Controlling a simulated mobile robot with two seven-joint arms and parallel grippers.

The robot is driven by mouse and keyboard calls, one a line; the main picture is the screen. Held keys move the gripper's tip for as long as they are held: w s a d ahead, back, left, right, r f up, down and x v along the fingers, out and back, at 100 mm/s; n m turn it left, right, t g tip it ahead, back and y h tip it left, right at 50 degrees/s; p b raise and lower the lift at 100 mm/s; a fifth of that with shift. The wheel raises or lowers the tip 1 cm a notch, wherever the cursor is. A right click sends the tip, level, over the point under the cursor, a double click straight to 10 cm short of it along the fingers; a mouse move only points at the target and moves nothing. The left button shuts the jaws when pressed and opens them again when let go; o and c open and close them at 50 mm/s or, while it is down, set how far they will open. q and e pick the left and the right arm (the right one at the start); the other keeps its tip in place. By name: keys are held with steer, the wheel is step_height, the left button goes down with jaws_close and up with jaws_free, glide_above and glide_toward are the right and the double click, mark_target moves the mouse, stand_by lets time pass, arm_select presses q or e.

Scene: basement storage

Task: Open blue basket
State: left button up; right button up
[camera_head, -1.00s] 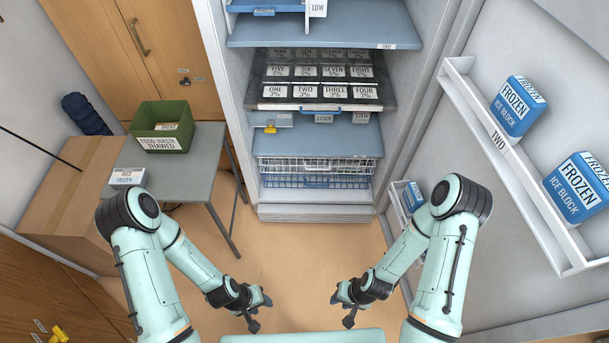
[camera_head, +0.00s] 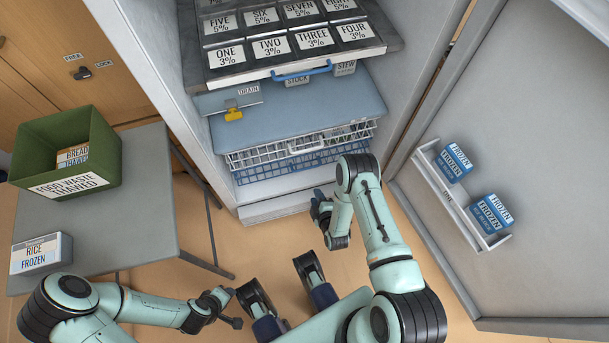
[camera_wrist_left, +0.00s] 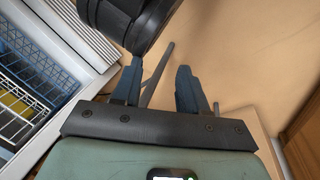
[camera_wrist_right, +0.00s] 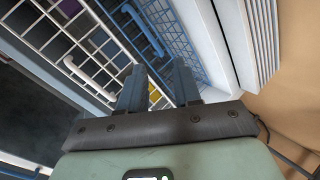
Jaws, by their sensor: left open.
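The blue wire basket (camera_head: 300,165) is at the bottom of the open freezer, under the white wire basket (camera_head: 300,143). It looks pushed in. The right wrist view shows its blue bars (camera_wrist_right: 178,45) and a blue handle (camera_wrist_right: 146,32) beyond the fingertips. My right gripper (camera_head: 321,203) is low in front of the freezer, at the basket's right part. Its fingers (camera_wrist_right: 158,78) are apart, with nothing seen between them; contact with the handle cannot be told. My left gripper (camera_head: 226,305) is open and empty, above the floor away from the freezer.
The freezer door (camera_head: 520,150) stands open at right, with a rack (camera_head: 462,200) of ice blocks. A grey table (camera_head: 150,220) at left holds a green bin (camera_head: 65,150) and a rice box (camera_head: 42,254).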

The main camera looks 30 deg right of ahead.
mark_target(307, 168)
arm_select(q)
step_height(307, 168, down, 6)
steer(key=w+a+b, duration=0.1)
steer(key=w+b, duration=0.1)
steer(key=b, duration=0.2)
arm_select(e)
steer(key=w+d+f+n+t+b, duration=0.1)
steer(key=w+f, duration=0.1)
steer(key=w, duration=0.3)
steer(key=w+d+f+n+t+b, duration=0.1)
steer(key=w+d+f+n+b, duration=0.1)
steer(key=w, duration=0.3)
steer(key=w+d+f+n+t+h+b, duration=0.1)
steer(key=w+f+b, duration=0.1)
steer(key=w, duration=0.3)
steer(key=shift+w+d+f, duration=0.25)
steer(key=shift+d+f, duration=0.05)
steer(key=shift+d, duration=0.05)
arm_select(q)
steer(key=s+a+f+g, duration=0.1)
steer(key=s+f+g, duration=0.2)
steer(key=s+f, duration=0.3)
steer(key=s, duration=0.4)
steer(key=shift+a+f+n, duration=0.3)
steer(key=shift+f+n, duration=0.1)
steer(key=shift+w, duration=0.1)
arm_select(e)
jaws_close()
